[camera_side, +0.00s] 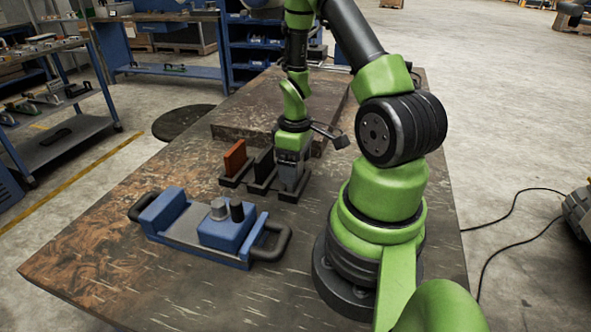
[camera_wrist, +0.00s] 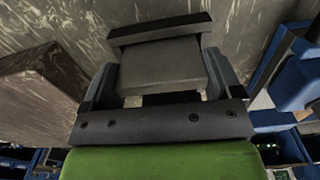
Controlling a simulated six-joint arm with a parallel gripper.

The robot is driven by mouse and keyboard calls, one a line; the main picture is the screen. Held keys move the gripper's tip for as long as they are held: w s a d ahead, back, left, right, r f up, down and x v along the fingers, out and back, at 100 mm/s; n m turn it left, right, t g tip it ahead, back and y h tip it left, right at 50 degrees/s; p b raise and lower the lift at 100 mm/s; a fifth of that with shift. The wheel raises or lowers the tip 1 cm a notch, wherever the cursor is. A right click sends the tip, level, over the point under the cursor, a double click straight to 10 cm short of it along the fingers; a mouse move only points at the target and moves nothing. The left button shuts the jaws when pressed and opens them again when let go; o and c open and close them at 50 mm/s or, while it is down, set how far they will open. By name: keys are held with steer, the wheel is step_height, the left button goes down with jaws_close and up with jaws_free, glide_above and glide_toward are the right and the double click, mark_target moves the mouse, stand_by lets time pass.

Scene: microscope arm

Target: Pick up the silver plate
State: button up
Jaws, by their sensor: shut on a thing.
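The silver plate (camera_side: 289,177) stands upright in the rightmost slot of a black holder on the table. My gripper (camera_side: 293,158) is directly above it, pointing down, and is shut on its upper part. In the wrist view the grey face of the silver plate (camera_wrist: 162,66) fills the space between the fingers of my gripper (camera_wrist: 160,75). The plate's lower edge is at the black holder (camera_side: 287,196); I cannot tell whether it is still seated there.
A black plate (camera_side: 264,166) and an orange-red plate (camera_side: 235,158) stand in slots just left of the silver one. A blue device with black handles (camera_side: 213,228) lies in front on the table (camera_side: 120,270). A raised block (camera_side: 240,112) is behind.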

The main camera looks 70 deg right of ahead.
step_height(320, 180, up, 10)
steer(key=w, duration=0.1)
glide_toward(169, 195)
steer(key=shift+s+a, duration=1.1)
steer(key=shift+s, duration=0.05)
steer(key=shift+f, duration=2.85)
steer(key=shift+f, duration=0.95)
